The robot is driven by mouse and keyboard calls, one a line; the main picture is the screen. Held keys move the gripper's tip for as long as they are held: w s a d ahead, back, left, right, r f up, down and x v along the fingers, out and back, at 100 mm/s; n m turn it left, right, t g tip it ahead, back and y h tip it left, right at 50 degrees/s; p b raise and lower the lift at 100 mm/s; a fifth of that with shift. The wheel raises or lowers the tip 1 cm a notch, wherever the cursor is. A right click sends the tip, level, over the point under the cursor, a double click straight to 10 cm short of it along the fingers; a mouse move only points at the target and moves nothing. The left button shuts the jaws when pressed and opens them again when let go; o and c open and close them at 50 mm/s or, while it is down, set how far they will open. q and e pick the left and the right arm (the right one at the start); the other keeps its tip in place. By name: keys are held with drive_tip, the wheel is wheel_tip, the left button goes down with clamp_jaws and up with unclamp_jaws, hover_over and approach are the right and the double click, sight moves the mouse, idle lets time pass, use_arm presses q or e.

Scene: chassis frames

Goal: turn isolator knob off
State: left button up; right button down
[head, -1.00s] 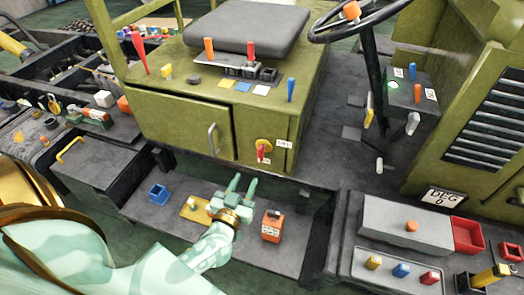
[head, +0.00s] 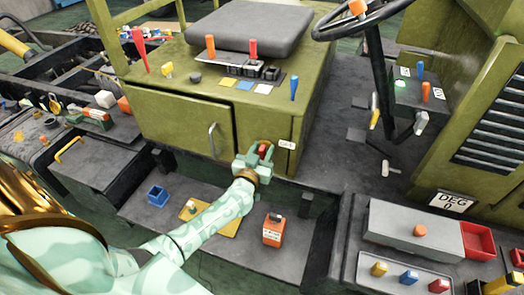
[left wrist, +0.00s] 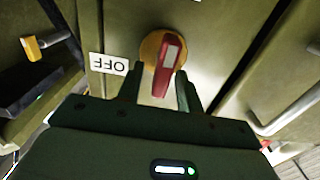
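The isolator knob is a red handle (left wrist: 167,68) on a round yellow plate (left wrist: 150,47), on the green seat box. In the head view the red handle (head: 264,149) shows partly behind my left gripper (head: 256,158). In the left wrist view my left gripper (left wrist: 162,90) is open, with a finger on each side of the handle. Gaps show between the fingers and the handle, and contact cannot be told. A white OFF label (left wrist: 108,64) sits beside the yellow plate; in the head view the label (head: 285,145) is right of the knob. My right gripper is not in view.
A silver door handle (head: 213,139) stands out left of the knob. An orange box (head: 273,230), a yellow tray (head: 226,224) and a blue bin (head: 158,195) are on the step below. Levers and a steering wheel (head: 362,15) are above.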

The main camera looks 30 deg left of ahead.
use_arm(q)
clamp_jaws()
drive_tip(key=shift+n, duration=0.4)
drive_tip(key=n, duration=0.2)
drive_tip(key=shift+a+n+p, duration=0.3)
drive_tip(key=shift+n+p, duration=0.1)
drive_tip(key=n, duration=0.3)
drive_tip(key=shift+s+a+f+n, duration=0.15)
drive_tip(key=shift+a+n, duration=0.1)
drive_tip(key=shift+n, duration=0.05)
drive_tip(key=n, duration=0.3)
drive_tip(key=f+n+b, duration=0.1)
drive_tip(key=n, duration=0.6)
drive_tip(key=shift+s+a+f+n, duration=0.1)
drive_tip(key=shift+a+f+n, duration=0.25)
drive_tip(key=shift+n, duration=0.05)
